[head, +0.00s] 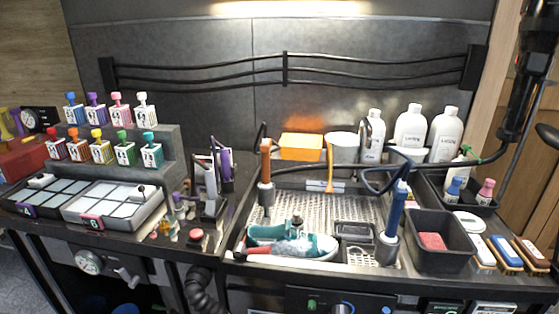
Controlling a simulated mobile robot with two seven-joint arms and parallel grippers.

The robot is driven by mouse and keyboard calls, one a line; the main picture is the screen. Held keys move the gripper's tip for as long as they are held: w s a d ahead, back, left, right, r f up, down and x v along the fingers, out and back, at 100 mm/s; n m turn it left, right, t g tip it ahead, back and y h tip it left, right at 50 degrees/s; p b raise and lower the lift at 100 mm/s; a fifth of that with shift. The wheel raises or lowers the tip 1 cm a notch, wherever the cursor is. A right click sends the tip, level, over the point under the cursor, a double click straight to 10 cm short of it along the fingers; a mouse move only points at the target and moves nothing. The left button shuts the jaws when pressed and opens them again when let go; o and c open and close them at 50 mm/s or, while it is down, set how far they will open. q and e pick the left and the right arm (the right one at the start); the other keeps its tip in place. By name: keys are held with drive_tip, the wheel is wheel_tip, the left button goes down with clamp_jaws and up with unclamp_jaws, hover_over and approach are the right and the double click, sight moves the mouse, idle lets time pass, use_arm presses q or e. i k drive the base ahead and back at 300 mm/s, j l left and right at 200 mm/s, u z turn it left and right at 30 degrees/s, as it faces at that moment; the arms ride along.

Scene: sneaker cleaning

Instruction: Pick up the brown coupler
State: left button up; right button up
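The likely brown coupler is an upright orange-brown handle (265,160) seated in a grey cylindrical base at the back left of the wash station in the head view. A black hose or wire arches near its top. A similar blue coupler (391,210) stands upright in a grey base at the front right of the same station. Neither of my grippers shows in the head view, and nothing is seen touching the brown coupler.
A teal and white sneaker (290,243) lies at the front of the perforated tray (335,205). An orange box (301,147) and a white cup (342,148) stand behind. White bottles (410,130) are at the back right. A stamp rack (165,140) stands left.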

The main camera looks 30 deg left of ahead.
sight(187, 183)
drive_tip(key=u, duration=1.55)
